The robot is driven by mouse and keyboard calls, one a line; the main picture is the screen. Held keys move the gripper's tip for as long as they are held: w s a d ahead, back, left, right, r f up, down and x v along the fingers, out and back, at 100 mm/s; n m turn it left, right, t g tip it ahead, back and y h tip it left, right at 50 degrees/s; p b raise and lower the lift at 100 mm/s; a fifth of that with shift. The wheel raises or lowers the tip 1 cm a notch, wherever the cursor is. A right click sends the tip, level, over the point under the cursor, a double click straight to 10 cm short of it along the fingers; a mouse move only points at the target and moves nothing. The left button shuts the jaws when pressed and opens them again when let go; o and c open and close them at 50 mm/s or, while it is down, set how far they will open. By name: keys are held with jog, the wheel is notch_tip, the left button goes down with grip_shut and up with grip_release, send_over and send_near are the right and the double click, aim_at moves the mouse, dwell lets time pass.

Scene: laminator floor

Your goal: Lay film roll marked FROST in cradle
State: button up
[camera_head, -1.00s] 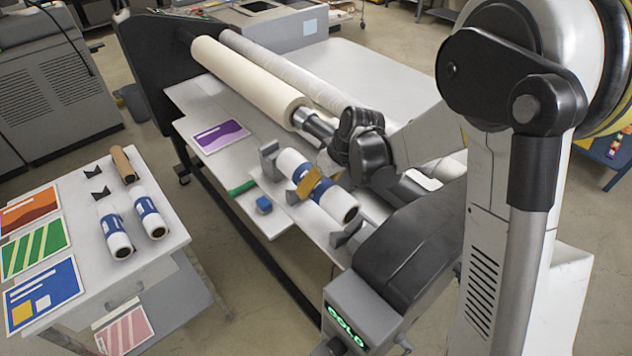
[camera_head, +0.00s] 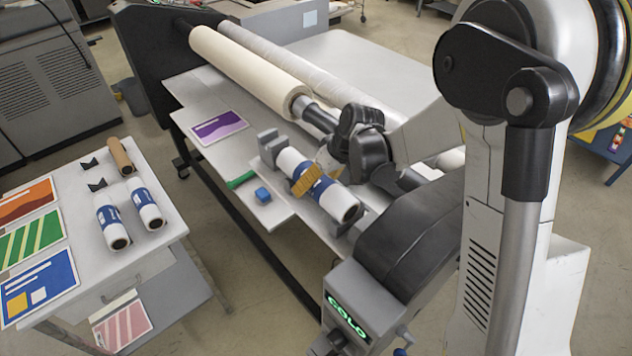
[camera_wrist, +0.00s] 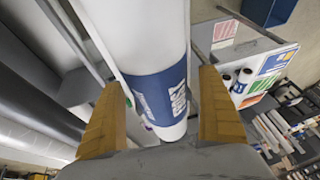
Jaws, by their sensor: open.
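A white film roll with a blue band (camera_head: 338,202) lies at the cradle on the front shelf of the laminator. It spans between the cradle's grey end supports (camera_head: 267,146); the near support is partly hidden under the roll's end. My gripper (camera_head: 312,178) is open around the roll's middle, with one yellow finger on the front side and the other mostly hidden. In the wrist view the roll (camera_wrist: 150,40) runs between the two spread fingers of my gripper (camera_wrist: 163,112). The lettering on its blue band is sideways and too blurred to read surely.
A side table (camera_head: 150,255) at the left holds two similar blue-banded rolls (camera_head: 111,228), a brown roll (camera_head: 120,157), small black supports and coloured cards. A blue block (camera_head: 263,194), a green object (camera_head: 240,180) and a purple card (camera_head: 219,127) lie on the shelf beside the cradle.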

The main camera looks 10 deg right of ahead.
jog(key=v, duration=1.2)
